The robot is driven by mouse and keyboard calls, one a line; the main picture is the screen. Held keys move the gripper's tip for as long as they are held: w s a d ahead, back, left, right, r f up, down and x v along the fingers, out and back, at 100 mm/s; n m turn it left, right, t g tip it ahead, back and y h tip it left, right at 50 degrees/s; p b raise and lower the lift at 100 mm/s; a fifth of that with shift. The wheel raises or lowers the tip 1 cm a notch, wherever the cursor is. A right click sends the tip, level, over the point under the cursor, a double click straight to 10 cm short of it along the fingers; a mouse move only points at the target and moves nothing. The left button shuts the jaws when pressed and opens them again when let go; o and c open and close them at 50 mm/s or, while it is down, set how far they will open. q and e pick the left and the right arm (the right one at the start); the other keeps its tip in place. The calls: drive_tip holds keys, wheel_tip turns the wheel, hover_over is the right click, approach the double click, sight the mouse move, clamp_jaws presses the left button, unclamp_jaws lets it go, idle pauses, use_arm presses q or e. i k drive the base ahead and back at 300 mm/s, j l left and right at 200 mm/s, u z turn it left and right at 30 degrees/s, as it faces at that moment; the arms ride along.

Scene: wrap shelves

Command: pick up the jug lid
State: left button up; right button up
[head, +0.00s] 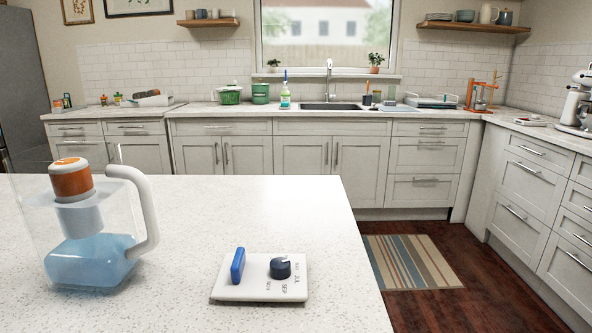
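The jug lid (258,284) lies flat on the pale speckled counter in the middle front of the head view. It is a white, squarish plate with an upright blue tab (238,265) on its left and a dark round dial (281,268) with month letters around it. To its left stands the clear, open-topped jug (92,263) with blue-tinted water low inside and a white handle (147,215) on its right side. An orange-topped filter (72,180) sits inside the jug. Neither of my grippers is in view.
The island counter (215,205) is clear around the lid, and its right edge runs close to the lid's right. Beyond lie wooden floor and a striped rug (425,262). Cabinets with a sink (330,106), green pots and a soap bottle line the back wall.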

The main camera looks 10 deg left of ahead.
sight(242, 276)
drive_tip(key=k+j, duration=0.1)
drive_tip(key=k, duration=0.85)
